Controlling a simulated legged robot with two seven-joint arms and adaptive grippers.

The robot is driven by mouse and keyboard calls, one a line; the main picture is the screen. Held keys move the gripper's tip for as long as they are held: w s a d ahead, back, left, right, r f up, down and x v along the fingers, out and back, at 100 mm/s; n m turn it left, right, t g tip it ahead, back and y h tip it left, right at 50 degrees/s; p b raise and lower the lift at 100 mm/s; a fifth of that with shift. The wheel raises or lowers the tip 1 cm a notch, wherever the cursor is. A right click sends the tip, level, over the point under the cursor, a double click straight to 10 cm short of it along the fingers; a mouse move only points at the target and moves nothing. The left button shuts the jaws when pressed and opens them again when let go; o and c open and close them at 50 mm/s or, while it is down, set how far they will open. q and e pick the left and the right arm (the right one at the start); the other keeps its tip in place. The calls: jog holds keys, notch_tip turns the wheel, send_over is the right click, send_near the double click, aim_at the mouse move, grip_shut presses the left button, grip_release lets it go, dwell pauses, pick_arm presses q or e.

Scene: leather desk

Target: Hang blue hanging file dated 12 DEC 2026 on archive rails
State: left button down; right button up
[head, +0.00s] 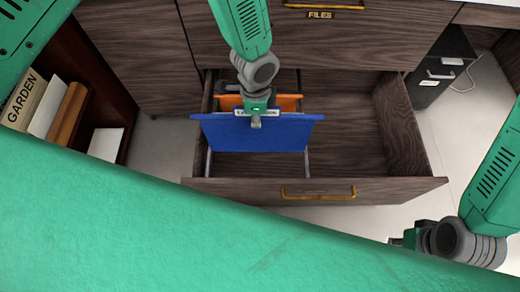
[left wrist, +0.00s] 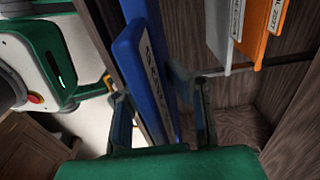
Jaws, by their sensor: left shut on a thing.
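The blue hanging file (head: 290,133) is upright over the open drawer, its top bar spanning the two archive rails (head: 307,166). My left gripper (head: 256,122) is shut on the middle of its top edge, by a white label whose date I cannot read. In the left wrist view the blue file (left wrist: 146,60) stands between the fingers. I cannot tell whether its ends touch the rails. Behind it hang an orange file (head: 290,102) and, in the left wrist view, a grey file (left wrist: 221,30). My right gripper (head: 405,238) is at lower right, partly hidden; its jaws are unclear.
The drawer's right side (head: 345,130) is empty, and its front panel (head: 240,190) stands nearest me. The closed FILES drawer (head: 400,35) is above. A bookcase with a GARDEN book (head: 32,100) is at left. The green leather desk top (head: 150,230) fills the foreground.

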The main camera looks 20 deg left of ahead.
aim_at(257, 150)
pick_arm(q)
notch_tip(257, 150, down, 19)
jog(key=b, duration=0.6)
jog(key=shift+b, duration=0.3)
jog(key=shift+a+f, duration=0.1)
jog(key=shift+f, duration=0.25)
notch_tip(257, 150, down, 4)
jog(key=shift+r+b, duration=0.15)
jog(key=shift+b, duration=0.75)
jog(key=c, duration=1.7)
grip_release()
jog(key=shift+o, duration=0.7)
